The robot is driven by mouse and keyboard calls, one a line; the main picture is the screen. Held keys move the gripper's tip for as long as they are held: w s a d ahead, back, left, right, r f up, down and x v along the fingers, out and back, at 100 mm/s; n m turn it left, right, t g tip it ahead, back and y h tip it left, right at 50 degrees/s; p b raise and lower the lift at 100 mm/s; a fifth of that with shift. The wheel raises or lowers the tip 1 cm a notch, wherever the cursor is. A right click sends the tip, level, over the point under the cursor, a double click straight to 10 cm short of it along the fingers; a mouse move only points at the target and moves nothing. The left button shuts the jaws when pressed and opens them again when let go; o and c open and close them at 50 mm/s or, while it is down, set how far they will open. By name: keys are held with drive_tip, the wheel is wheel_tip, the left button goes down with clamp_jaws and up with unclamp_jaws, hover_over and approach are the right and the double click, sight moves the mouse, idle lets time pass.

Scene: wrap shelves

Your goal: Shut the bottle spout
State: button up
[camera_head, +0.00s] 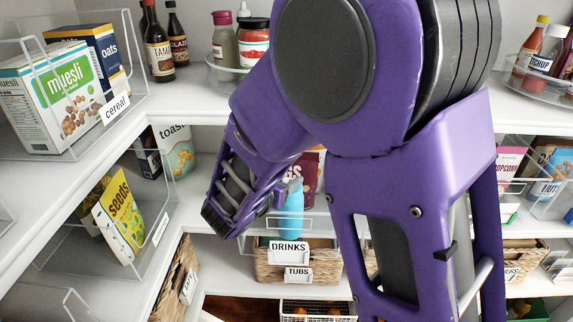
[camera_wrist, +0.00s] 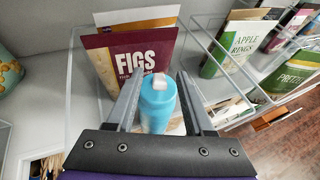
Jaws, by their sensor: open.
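The light blue bottle (camera_head: 291,212) stands upright on the shelf level above the DRINKS label, with its top partly hidden by my arm. In the wrist view the bottle (camera_wrist: 158,110) is at the centre, between the fingers. Its pale pinkish spout (camera_wrist: 160,83) shows on top, toward the far side of the cap; its exact angle is hard to tell. My gripper (camera_wrist: 159,77) is open, with one grey finger on each side of the bottle. I see no clear grip on the bottle or spout.
A FIGS packet (camera_wrist: 130,60) stands just behind the bottle. A clear bin holding an APPLE RINGS packet (camera_wrist: 236,48) is to the right. A seeds packet (camera_head: 119,220) stands in a clear bin at left.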

drive_tip(key=shift+w, duration=0.1)
drive_tip(key=shift+c, duration=0.3)
clamp_jaws()
drive_tip(key=shift+f, duration=0.2)
